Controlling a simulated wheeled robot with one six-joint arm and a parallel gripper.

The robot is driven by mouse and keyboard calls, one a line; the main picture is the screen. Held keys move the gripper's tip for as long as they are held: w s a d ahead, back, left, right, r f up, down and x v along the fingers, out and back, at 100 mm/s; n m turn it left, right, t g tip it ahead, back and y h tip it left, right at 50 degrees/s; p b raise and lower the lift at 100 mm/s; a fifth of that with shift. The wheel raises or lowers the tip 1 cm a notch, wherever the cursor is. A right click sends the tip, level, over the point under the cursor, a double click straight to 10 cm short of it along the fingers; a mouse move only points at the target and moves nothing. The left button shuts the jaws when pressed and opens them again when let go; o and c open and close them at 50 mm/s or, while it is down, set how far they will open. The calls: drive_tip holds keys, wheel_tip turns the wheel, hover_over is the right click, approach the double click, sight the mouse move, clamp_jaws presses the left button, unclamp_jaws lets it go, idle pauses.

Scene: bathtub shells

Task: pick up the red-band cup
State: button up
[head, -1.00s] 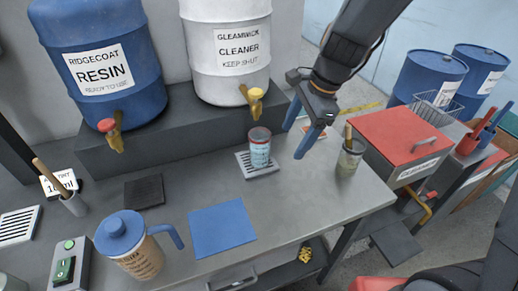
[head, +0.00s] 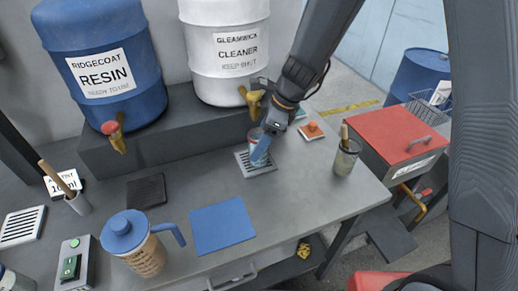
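The small cup with a reddish band near its top (head: 253,138) stands upright on the drain grate (head: 243,160), below the cleaner drum's tap. My gripper (head: 258,147) is down at the cup from the right. One blue finger lies across the cup's front right side and hides much of it. The other finger is hidden, so I cannot tell whether the fingers touch the cup or how far apart they are.
The yellow tap (head: 255,103) hangs close above the cup and my gripper. A grey cup with a brush (head: 346,158) and a red-topped box (head: 397,135) stand to the right. A blue-lidded jug (head: 145,258) and blue mat (head: 222,227) are in front.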

drive_tip(key=shift+a+f, duration=0.15)
drive_tip(key=shift+f, duration=0.25)
drive_tip(key=c, duration=1.2)
drive_tip(key=shift+c, duration=0.3)
drive_tip(key=shift+r, duration=0.15)
